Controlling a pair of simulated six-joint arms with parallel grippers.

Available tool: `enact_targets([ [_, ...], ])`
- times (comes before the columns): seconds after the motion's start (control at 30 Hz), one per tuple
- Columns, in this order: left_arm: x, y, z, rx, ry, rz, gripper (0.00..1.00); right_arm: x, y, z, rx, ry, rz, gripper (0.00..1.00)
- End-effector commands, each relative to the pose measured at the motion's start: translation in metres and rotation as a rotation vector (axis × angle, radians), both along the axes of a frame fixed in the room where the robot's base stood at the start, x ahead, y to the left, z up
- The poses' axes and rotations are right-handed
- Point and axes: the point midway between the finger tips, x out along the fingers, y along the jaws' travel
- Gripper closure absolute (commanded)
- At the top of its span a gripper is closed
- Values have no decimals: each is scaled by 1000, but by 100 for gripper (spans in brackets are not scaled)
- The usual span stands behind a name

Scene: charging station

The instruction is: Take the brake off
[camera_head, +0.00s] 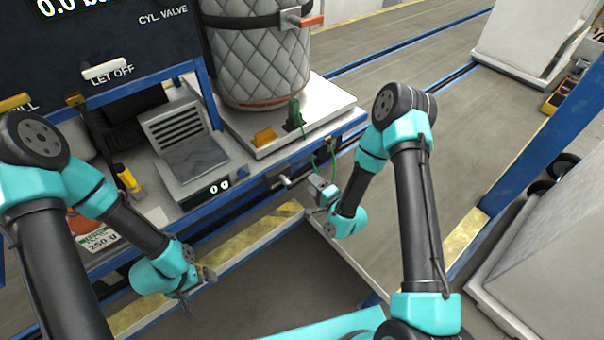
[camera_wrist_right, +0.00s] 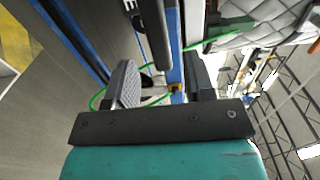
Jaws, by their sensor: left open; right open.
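No part is clearly identifiable as the brake. A grey crank-like handle (camera_head: 292,181) sticks out from the blue front rail of the bench, left of my right gripper (camera_head: 324,188). In the right wrist view, a dark bar (camera_wrist_right: 157,38) comes down from the top, beyond and between the fingers of my right gripper (camera_wrist_right: 163,82). A partly cut-off dark plate with pale lettering (camera_wrist_right: 128,6) is beside it. The right gripper is open, with nothing visibly gripped. My left gripper (camera_head: 204,276) is open and empty near the yellow-striped floor edge.
Left are a scale (camera_head: 185,140) reading 0 g and a LET OFF sign (camera_head: 112,75).

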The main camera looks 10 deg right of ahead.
Motion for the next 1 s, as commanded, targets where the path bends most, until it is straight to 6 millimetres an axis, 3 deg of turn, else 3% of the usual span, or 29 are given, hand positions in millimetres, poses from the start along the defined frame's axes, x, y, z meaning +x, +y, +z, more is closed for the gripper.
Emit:
enact_targets([
  [0.2,0,0,0,0,0,0,0,34,16,1,1,-4,1,51],
  [0.4,0,0,0,0,0,0,0,54,25,0,0,-1,0,51],
  [0.77,0,0,0,0,0,0,0,59,27,0,1,0,0,51],
  [1.0,0,0,0,0,0,0,0,59,27,0,1,0,0,72],
])
